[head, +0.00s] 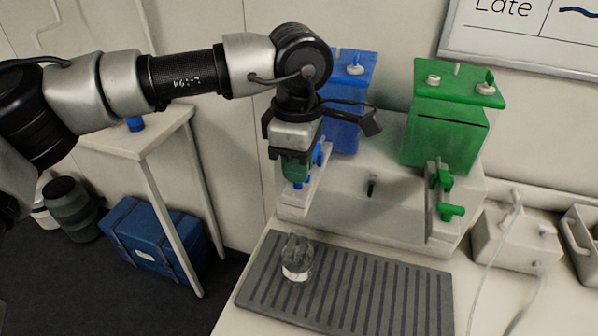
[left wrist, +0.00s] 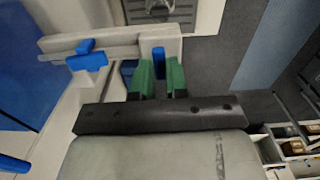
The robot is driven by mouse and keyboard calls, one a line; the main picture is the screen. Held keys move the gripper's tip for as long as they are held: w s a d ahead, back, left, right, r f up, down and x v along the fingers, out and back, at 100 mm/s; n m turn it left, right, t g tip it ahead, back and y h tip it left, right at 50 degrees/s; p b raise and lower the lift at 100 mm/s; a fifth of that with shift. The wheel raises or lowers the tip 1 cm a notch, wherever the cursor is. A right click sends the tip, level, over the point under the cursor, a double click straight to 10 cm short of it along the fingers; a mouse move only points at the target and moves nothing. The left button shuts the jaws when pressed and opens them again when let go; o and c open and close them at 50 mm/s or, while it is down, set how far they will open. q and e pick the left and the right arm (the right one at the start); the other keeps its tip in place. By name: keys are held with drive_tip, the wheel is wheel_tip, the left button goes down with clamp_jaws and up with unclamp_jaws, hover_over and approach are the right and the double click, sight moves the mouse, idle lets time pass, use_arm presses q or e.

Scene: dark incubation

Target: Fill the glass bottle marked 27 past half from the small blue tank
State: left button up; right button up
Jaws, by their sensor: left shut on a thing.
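The small blue tank (head: 345,130) stands on a pale ledge against the wall, partly hidden behind my left arm. Its front carries a blue tap (head: 320,153), which also shows in the left wrist view (left wrist: 88,58). My left gripper (head: 296,178) points down at the tap. Its green fingers (left wrist: 161,75) are shut on a blue tap part (left wrist: 158,58). A small clear glass bottle (head: 297,260) stands upright on the ridged grey tray (head: 350,295), below the gripper. It has a pale label; I cannot read the number or tell its liquid level. My right gripper is not in view.
A green tank (head: 445,125) with a green tap (head: 450,211) stands to the right. A pale box with tubing (head: 518,240) stands beyond it. A side table (head: 135,130) and a blue case (head: 155,240) are at the left. The tray's right part is clear.

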use_arm(q)
drive_tip(key=shift+f+n+b, duration=0.15)
drive_tip(key=shift+n+b, duration=0.4)
drive_tip(key=shift+n, duration=0.25)
drive_tip(key=n+b, duration=0.2)
drive_tip(key=n, duration=0.3)
drive_tip(key=n+b, duration=0.3)
drive_tip(key=n, duration=0.2)
drive_tip(key=shift+n, duration=0.8)
idle(5.4)
